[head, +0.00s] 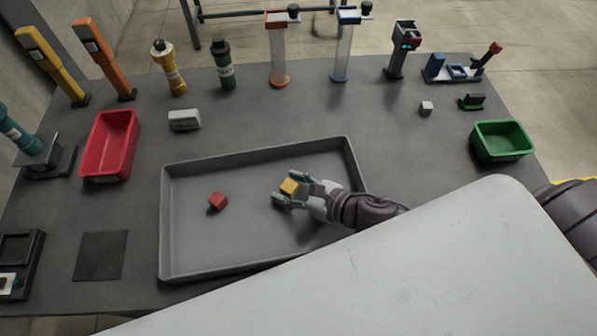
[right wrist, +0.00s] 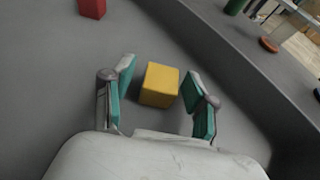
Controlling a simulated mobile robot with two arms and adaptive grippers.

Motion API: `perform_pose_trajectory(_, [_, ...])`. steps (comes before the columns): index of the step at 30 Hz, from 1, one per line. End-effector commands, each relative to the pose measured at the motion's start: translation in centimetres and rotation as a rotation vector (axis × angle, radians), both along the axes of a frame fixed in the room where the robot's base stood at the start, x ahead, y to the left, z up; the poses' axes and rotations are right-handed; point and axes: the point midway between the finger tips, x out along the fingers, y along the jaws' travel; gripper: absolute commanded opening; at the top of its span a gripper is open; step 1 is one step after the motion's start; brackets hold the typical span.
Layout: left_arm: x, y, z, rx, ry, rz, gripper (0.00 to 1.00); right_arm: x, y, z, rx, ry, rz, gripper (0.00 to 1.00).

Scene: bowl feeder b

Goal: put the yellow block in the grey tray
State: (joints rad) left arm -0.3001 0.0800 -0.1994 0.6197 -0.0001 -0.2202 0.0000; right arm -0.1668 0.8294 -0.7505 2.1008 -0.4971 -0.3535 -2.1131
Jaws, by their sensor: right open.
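The yellow block (head: 289,187) is inside the grey tray (head: 190,262), right of its middle. My right gripper (head: 291,193) reaches over the tray from the right, its fingers on either side of the block. In the right wrist view the yellow block (right wrist: 160,85) sits between the tips of the open right gripper (right wrist: 160,93), with a gap on both sides. Whether the block touches the tray floor is hard to tell. My left gripper is not in view.
A red block (head: 218,201) lies in the tray, left of the yellow one. A red bin (head: 110,145) stands at the left and a green bin (head: 503,141) at the right. A grey-white block (head: 184,120) lies behind the tray. Several bottles and stands line the back.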

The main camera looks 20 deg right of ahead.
Motion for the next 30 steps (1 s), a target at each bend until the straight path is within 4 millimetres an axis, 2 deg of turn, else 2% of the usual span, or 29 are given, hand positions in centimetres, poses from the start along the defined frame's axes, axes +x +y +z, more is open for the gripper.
perform_pose_trajectory(4, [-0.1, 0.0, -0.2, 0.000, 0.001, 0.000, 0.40, -1.1, -0.8, 0.5, -0.001, 0.003, -0.001, 0.57])
perform_pose_trajectory(12, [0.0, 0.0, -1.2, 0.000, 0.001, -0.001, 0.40, -5.2, -3.4, 2.4, -0.002, 0.005, 0.003, 0.57])
perform_pose_trajectory(18, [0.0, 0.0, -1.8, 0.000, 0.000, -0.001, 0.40, -7.3, -4.8, 3.5, -0.001, 0.004, 0.003, 0.57])
perform_pose_trajectory(30, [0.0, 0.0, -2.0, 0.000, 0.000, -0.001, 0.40, -9.1, -6.2, 4.7, 0.000, 0.000, -0.001, 0.57])
